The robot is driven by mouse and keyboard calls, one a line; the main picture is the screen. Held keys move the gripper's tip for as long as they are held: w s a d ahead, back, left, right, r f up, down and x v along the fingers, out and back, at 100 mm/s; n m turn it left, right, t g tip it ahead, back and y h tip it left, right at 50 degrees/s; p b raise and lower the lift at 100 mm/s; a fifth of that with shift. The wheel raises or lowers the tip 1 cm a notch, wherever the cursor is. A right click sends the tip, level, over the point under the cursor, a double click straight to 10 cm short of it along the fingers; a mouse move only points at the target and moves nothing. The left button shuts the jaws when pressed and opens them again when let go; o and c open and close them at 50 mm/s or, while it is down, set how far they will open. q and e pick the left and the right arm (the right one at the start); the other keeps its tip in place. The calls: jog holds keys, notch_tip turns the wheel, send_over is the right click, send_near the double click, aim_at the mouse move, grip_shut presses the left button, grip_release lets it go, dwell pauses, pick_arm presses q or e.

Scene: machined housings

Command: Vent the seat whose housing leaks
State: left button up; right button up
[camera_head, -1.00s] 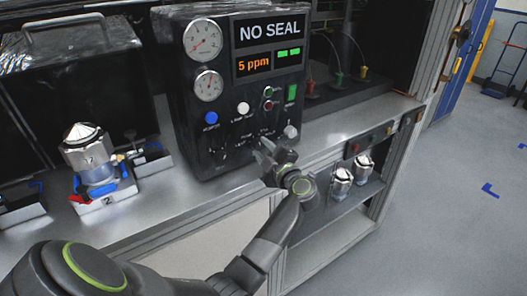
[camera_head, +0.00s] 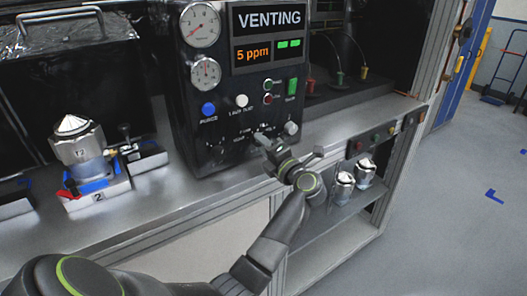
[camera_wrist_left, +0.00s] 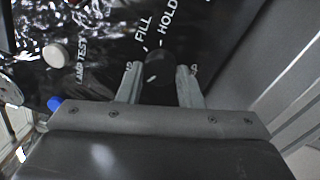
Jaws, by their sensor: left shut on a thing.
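The black test panel (camera_head: 215,110) stands on the bench. Its display (camera_head: 268,18) reads VENTING, with 5 ppm below and two green bars lit. My left gripper (camera_head: 265,140) is at the lower part of the panel, shut on a dark rotary knob (camera_wrist_left: 158,68). A metal housing with a conical top (camera_head: 78,140) sits upright on the seat marked 2 (camera_head: 98,197), which has blue and red parts. My right gripper is not in view.
Two gauges (camera_head: 201,24), a blue button (camera_head: 208,109) and a white button (camera_head: 242,100) are on the panel. Two housings (camera_head: 364,172) stand on the shelf below the bench at right. Another seat (camera_head: 14,198) is at the left edge. Open floor lies right.

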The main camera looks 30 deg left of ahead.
pick_arm(q)
jog(key=shift+n+b, duration=0.35)
jog(key=shift+n, duration=0.25)
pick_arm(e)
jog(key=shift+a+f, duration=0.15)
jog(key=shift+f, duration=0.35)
pick_arm(q)
jog(key=o, duration=1)
jog(key=shift+c, duration=0.2)
